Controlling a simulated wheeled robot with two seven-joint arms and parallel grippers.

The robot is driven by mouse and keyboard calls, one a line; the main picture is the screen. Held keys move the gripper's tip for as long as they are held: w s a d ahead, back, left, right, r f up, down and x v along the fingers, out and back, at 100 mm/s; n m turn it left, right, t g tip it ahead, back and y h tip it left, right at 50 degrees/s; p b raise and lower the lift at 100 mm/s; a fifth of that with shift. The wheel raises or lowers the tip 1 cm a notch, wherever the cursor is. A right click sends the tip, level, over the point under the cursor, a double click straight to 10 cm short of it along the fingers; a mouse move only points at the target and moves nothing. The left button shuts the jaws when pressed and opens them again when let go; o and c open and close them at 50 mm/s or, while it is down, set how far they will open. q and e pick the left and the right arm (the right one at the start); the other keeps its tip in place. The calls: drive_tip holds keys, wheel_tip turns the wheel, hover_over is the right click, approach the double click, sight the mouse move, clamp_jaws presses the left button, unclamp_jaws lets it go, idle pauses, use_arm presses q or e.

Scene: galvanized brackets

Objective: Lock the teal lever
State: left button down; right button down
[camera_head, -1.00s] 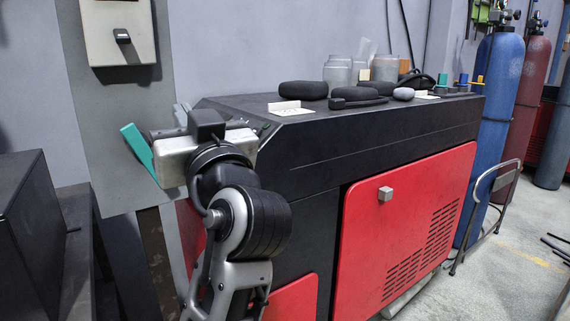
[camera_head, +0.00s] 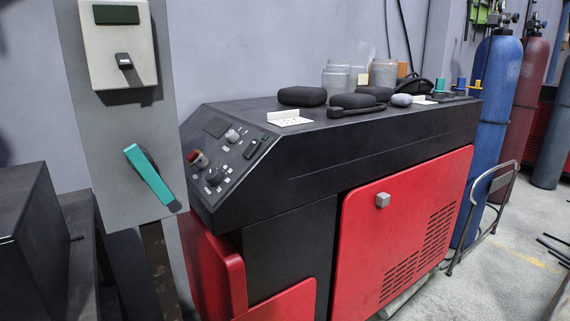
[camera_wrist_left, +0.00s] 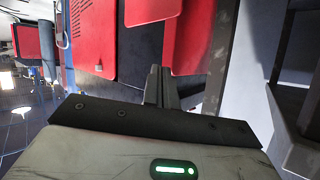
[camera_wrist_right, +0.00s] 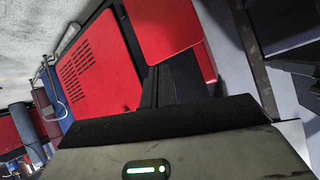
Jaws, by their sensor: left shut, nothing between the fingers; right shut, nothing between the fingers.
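The teal lever (camera_head: 149,175) is on the grey panel at the left of the head view. It slants from upper left to lower right, and its lower end is by the panel's right edge. Neither gripper shows in the head view, and nothing covers the lever there. My left gripper (camera_wrist_left: 160,88) shows in its wrist view with its fingers together and empty. My right gripper (camera_wrist_right: 158,86) shows in its wrist view, also with its fingers together and empty. The lever cannot be made out in either wrist view.
A black and red machine (camera_head: 300,150) with a sloped control panel (camera_head: 225,155) stands right of the lever. A switch box (camera_head: 120,45) is above the lever. A dark cabinet (camera_head: 30,225) stands at the left. Jars and dark pads lie on the machine top.

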use_arm(q)
drive_tip(key=s+f+n+g+h, duration=0.1)
drive_tip(key=s+f, duration=0.3)
drive_tip(key=s, duration=0.4)
drive_tip(key=shift+s+f+g+h+p, duration=0.15)
drive_tip(key=shift+s+g+h+p, duration=0.15)
drive_tip(key=shift+g, duration=0.3)
